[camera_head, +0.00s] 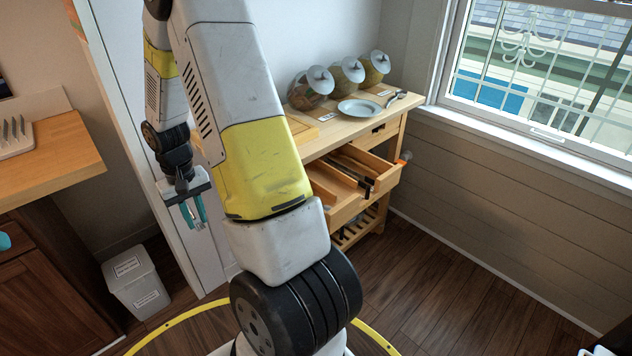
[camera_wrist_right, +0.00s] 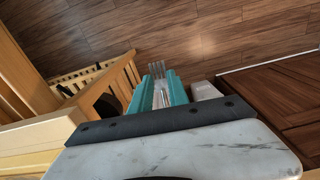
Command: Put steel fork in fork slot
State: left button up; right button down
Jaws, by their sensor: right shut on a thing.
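The steel fork (camera_wrist_right: 158,71) shows its tines in the right wrist view. It is gripped between the teal fingers of my right gripper (camera_wrist_right: 161,93), tines pointing away from the camera. In the head view my right gripper (camera_head: 195,211) hangs in the air left of the wooden cart, fingers down, apart from the drawer; the fork is hard to make out there. The open wooden drawer (camera_head: 387,182) has dividers and some dark-handled items inside. Which compartment is the fork slot I cannot tell, as an arm covers the drawer's left part. My left gripper is not in view.
The cart top (camera_head: 330,133) carries several lidded jars, a plate (camera_head: 360,108) and a spoon (camera_head: 397,98). A white bin (camera_head: 135,282) stands on the floor at left, below a wooden counter (camera_head: 60,150). The floor right of the cart is clear.

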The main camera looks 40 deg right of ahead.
aim_at(334, 188)
jog(key=i+j+z, duration=0.1)
jog(key=j+z, duration=0.85)
jog(key=k+j+z, duration=0.15)
jog(key=j+z, duration=0.6)
jog(key=z, duration=0.15)
jog(key=i+l+z, duration=0.15)
jog(key=i+l, duration=0.2)
jog(key=l, duration=0.2)
jog(key=i+l+u, duration=0.1)
jog(key=l, duration=0.2)
jog(key=i+l+u, duration=0.1)
jog(key=l, duration=0.25)
jog(key=i+l+u, duration=0.25)
jog(key=l, duration=0.4)
